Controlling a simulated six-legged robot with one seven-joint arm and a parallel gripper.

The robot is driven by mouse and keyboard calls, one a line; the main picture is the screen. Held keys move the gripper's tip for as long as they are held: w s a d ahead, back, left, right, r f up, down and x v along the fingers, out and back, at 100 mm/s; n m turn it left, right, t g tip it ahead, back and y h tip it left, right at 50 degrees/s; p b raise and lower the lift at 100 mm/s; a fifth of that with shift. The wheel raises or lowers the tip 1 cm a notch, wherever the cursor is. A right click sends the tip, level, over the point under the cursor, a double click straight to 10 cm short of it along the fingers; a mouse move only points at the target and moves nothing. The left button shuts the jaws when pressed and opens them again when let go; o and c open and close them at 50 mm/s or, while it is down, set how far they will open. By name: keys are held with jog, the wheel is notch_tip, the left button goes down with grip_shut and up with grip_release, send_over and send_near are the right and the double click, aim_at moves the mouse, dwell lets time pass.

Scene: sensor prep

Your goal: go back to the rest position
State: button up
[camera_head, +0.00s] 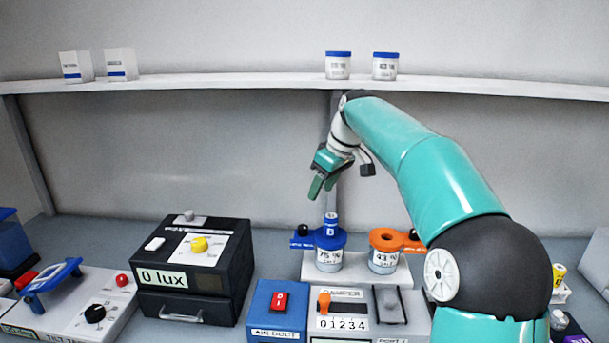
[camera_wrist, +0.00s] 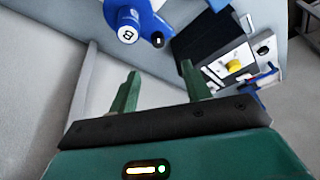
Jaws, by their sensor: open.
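My gripper (camera_head: 322,187) hangs in the air above and behind the salt jars, with its fingers pointing down. In the wrist view its two green fingers (camera_wrist: 160,88) stand apart with nothing between them. Below it in the head view, a blue-collared jar (camera_head: 329,258) marked 75 % holds a blue-capped probe marked B (camera_head: 331,222). The end of this probe also shows in the wrist view (camera_wrist: 127,35), beyond the fingers and apart from them. My arm arches from the lower right over the bench.
An orange-collared jar (camera_head: 383,260) stands beside the blue one on a white stand. A black 0 lux box (camera_head: 195,265) is at left, with a test unit (camera_head: 80,305) further left. A damper unit (camera_head: 345,312) is in front. The shelf (camera_head: 230,85) holds jars and boxes.

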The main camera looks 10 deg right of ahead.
jog(key=s+a+m+t+h, duration=0.1)
jog(key=s+m+h, duration=0.25)
jog(key=s, duration=1.55)
jog(key=s+d+f+m+t, duration=0.1)
jog(key=s+f+m, duration=0.1)
jog(key=s+f, duration=0.3)
jog(key=s+d+f+m, duration=0.1)
jog(key=s+f+m, duration=0.2)
jog(key=s, duration=0.9)
notch_tip(320, 180, down, 3)
jog(key=shift+s+d+t, duration=0.3)
jog(key=shift+d+t, duration=0.05)
jog(key=shift+t, duration=0.05)
jog(key=shift+c, duration=1.3)
jog(key=shift+d+m, duration=0.15)
jog(key=shift+m, duration=0.1)
